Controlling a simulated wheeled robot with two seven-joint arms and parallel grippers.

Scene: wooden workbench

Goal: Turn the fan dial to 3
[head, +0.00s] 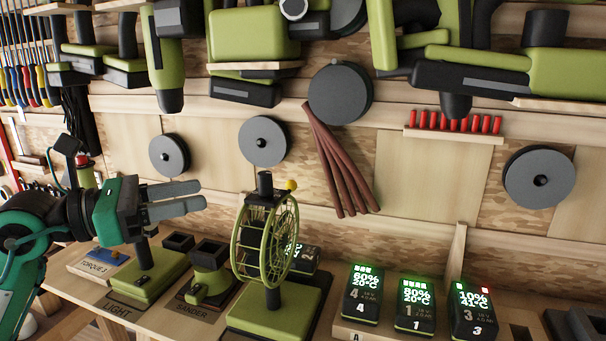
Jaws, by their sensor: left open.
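The green fan (242,258) stands upright on a square green base (275,312) on the bench, its round wire cage seen at an angle. A black knob-like part (265,184) sticks up at its top, with a small yellow ball (291,185) beside it. I cannot tell which part is the dial, and no dial numbers are readable. My left gripper (202,196) comes in from the left, its two grey fingers pointing right, open with a narrow gap and nothing between them. It is left of the fan's top and apart from it. My right gripper is not in view.
A work light base (150,275) and a sander (210,270) stand left of the fan. Green power tools, grey discs and brown rods (340,165) hang on the wall behind.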

